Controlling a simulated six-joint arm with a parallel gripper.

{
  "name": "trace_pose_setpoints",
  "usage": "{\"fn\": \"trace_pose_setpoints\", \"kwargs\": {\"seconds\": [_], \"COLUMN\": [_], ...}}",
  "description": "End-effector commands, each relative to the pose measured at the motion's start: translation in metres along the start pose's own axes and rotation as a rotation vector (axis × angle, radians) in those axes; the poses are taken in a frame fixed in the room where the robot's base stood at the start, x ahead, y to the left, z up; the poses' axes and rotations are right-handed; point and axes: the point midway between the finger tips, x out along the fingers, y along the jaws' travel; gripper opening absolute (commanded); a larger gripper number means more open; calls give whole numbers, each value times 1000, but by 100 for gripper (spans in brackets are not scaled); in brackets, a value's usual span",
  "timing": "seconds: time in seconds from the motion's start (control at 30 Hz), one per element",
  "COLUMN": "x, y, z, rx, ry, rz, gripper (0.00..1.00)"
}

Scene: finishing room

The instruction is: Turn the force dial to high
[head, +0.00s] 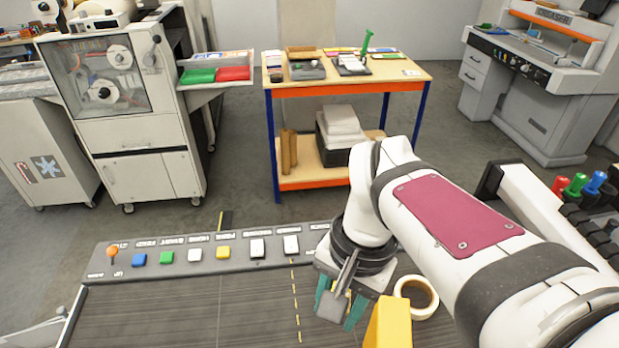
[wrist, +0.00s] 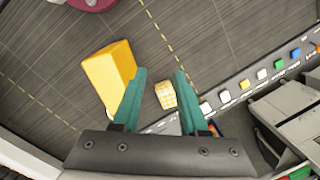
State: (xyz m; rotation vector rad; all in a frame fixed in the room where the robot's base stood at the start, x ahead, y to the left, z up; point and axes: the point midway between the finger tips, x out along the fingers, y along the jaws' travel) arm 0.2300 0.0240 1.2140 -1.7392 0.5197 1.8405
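My gripper (head: 336,312) points down over the dark work surface at the near right end of the control panel (head: 190,267). In the wrist view its two teal fingers (wrist: 160,74) stand apart with a gap between them. A small yellow-and-white patterned piece (wrist: 166,95) shows through that gap; I see no contact with it. The panel also runs up the right side of the wrist view (wrist: 238,84). I cannot make out the force dial or its setting; the panel's right end is partly hidden by my gripper and arm.
A yellow block (head: 390,322) and a tape roll (head: 416,284) stand close beside my gripper. The panel carries an orange-knobbed lever (head: 112,252), several coloured buttons and white switches (head: 257,248). The dark surface left of my gripper is clear.

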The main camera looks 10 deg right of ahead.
Motion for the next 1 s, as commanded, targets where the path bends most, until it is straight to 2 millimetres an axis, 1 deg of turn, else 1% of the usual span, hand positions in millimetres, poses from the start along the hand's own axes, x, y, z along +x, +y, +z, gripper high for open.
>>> {"fn": "trace_pose_setpoints", "kwargs": {"seconds": [0.03, 0.07, 0.1, 0.13, 0.17, 0.2, 0.27, 0.3, 0.4, 0.5, 0.57, 0.67, 0.9, 1.0], "x": [-9, -13, -14, -12, -8, 1, 17, 29, 54, 68, 74, 93, 165, 190], "y": [-26, -42, -62, -76, -89, -104, -122, -130, -142, -145, -146, -144, -139, -137], "z": [-40, -65, -99, -124, -149, -179, -218, -238, -272, -285, -288, -290, -296, -300], "rx": [80, 138, 214, 273, 330, 405, 507, 568, 677, 730, 738, 738, 736, 736], "ry": [6, 15, 27, 36, 47, 60, 81, 91, 113, 124, 126, 125, 124, 125], "rz": [12, 18, 25, 29, 32, 36, 38, 38, 37, 34, 34, 36, 35, 34], "gripper": [54, 59, 67, 69, 69, 69, 69, 69, 69, 69, 69, 69, 69, 69]}}
